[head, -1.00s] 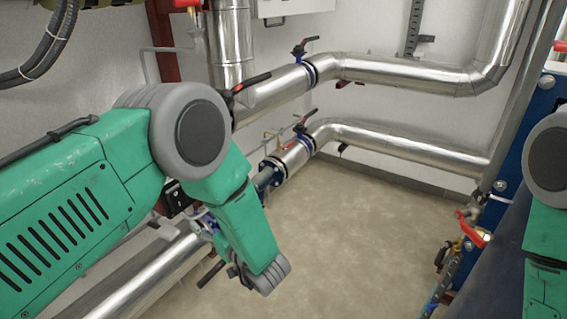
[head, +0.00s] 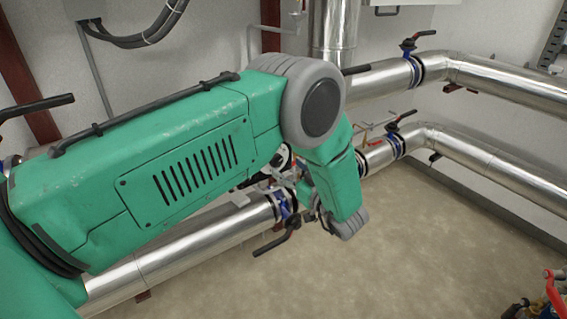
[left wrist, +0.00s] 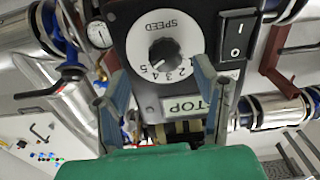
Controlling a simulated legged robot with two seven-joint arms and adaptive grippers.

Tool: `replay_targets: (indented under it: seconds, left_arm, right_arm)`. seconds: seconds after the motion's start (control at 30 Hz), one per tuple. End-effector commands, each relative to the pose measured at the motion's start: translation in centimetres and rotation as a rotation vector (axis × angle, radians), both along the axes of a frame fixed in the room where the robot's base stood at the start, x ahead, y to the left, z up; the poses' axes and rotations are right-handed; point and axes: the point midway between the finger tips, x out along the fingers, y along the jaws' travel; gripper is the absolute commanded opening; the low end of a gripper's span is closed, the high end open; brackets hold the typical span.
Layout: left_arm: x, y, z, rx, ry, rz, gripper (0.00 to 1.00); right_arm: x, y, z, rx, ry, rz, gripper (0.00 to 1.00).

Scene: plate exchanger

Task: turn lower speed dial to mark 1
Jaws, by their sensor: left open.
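The speed dial (left wrist: 163,54) is a dark round knob on a white ring marked SPEED with numbers 1 to 5, on a black control box in the left wrist view. My left gripper (left wrist: 161,78) is open in that view, its two grey-blue fingers below and either side of the knob, with nothing between them. I cannot tell clearly which number the knob points to. A label reading "TOP" (left wrist: 187,105) shows below the dial, partly covered by the right finger. In the head view my green left arm hides most of the box and my gripper. My right gripper is not in view.
A black rocker switch (left wrist: 236,36) sits right of the dial. A pressure gauge (left wrist: 100,35) stands left of the box. Silver pipes (head: 385,85) with valve levers run along the wall.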

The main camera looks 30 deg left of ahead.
Motion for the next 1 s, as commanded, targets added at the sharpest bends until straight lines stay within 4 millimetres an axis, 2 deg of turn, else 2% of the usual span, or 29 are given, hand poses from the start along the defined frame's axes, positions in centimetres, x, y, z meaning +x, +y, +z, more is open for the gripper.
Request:
replay_targets:
  seconds: [0.03, 0.23, 0.57, 0.6, 0.7, 1.0]
  left_arm:
    - [0.3, 1.0, 0.0, -0.001, 0.0, 0.002, 0.56]
    - [0.9, 3.2, -0.3, -0.007, 0.001, 0.003, 0.56]
    - [1.0, 3.0, -0.1, -0.003, 0.001, 0.003, 0.55]
    - [1.1, 3.0, -0.1, -0.002, 0.001, 0.003, 0.41]
    - [1.1, 2.9, -0.1, -0.001, 0.0, 0.002, 0.07]
    - [1.0, 2.7, -0.1, -0.007, -0.008, -0.002, 0.07]
  right_arm:
    - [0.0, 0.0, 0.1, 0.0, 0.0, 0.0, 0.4]
    - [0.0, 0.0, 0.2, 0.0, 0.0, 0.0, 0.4]
    - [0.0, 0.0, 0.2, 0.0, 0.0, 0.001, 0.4]
    - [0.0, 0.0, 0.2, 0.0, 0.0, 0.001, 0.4]
    - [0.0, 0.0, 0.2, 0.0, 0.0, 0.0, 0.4]
    - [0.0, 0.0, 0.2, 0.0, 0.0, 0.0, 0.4]
